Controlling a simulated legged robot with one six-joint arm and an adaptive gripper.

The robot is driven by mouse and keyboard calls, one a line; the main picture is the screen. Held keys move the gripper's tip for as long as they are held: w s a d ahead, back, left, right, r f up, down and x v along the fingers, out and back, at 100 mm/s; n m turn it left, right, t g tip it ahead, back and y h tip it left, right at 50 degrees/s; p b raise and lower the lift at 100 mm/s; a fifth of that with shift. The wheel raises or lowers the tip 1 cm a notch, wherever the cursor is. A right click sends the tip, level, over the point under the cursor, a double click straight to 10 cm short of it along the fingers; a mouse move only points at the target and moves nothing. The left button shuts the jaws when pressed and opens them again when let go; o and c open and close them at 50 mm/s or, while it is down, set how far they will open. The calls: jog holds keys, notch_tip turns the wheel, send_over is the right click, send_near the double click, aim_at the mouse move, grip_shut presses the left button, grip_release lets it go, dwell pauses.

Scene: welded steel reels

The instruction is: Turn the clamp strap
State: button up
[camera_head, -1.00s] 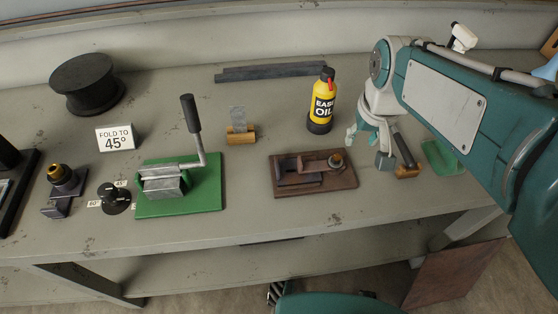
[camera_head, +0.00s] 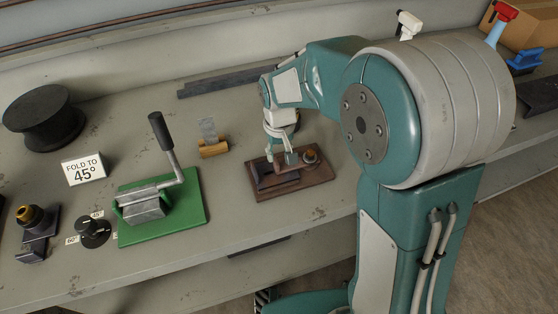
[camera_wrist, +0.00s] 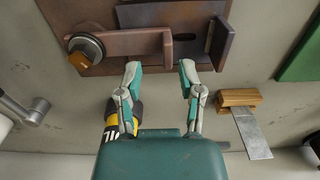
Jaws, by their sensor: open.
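The clamp strap (camera_head: 290,167) is a reddish-brown bar on a rusty base plate (camera_head: 318,177). In the wrist view the strap (camera_wrist: 130,43) runs from a round knob pivot (camera_wrist: 86,48) to an upturned end tab (camera_wrist: 167,48), next to a slotted dark steel part (camera_wrist: 212,36). My gripper (camera_head: 280,158) is above the strap in the head view, partly covering it. In the wrist view my gripper (camera_wrist: 160,69) has its fingers apart, one on either side of the end tab. I cannot tell whether either finger touches it.
Left of the clamp stand a green-based lever bender (camera_head: 190,210), a wooden block with a metal strip (camera_head: 213,147), a sign (camera_head: 84,170) and a black reel (camera_head: 43,118). The yellow oil bottle (camera_wrist: 111,119) is close by my gripper in the wrist view. Flat bars (camera_head: 225,82) lie behind.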

aim_at(276, 161)
jog(key=f, duration=0.1)
jog(key=a+f, duration=0.1)
jog(key=f, duration=0.1)
jog(key=shift+a+f, duration=0.3)
jog(key=shift+f, duration=0.1)
jog(key=shift+d, duration=0.55)
jog(key=c, duration=0.5)
grip_shut()
jog(key=shift+a, duration=0.25)
